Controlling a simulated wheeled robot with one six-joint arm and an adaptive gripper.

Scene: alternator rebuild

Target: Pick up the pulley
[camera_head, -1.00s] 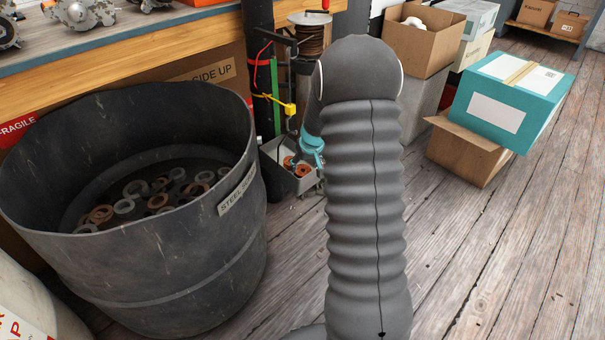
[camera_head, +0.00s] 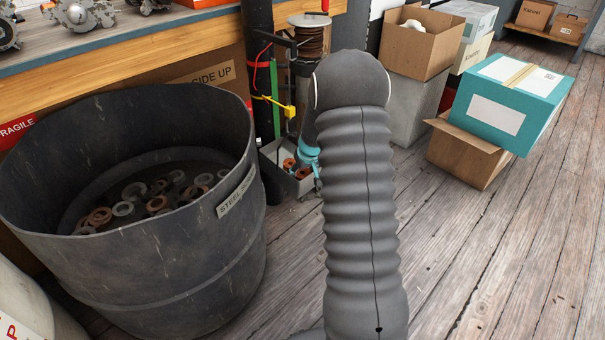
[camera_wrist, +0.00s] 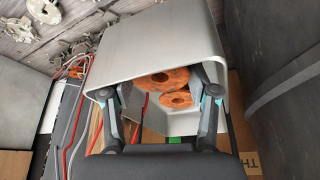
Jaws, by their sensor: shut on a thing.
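Rusty orange round pieces lie inside a light grey bin (camera_wrist: 150,42) in the wrist view. The pulley (camera_wrist: 160,79) appears to be the larger disc between my fingers, and a smaller orange ring (camera_wrist: 177,99) overlaps it. My gripper (camera_wrist: 165,92) reaches into the bin opening with its fingers on either side of these pieces. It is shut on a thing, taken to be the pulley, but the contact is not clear. In the head view my arm hides most of my gripper (camera_head: 308,158); teal finger parts show at the bin (camera_head: 290,184).
A large dark steel drum (camera_head: 150,260) with several metal rings stands at left. A wooden workbench (camera_head: 130,55) runs behind it. A dark post (camera_head: 259,100) and a wire spool (camera_head: 309,45) stand near the bin. Boxes (camera_head: 510,97) are stacked at right. The floor at right is clear.

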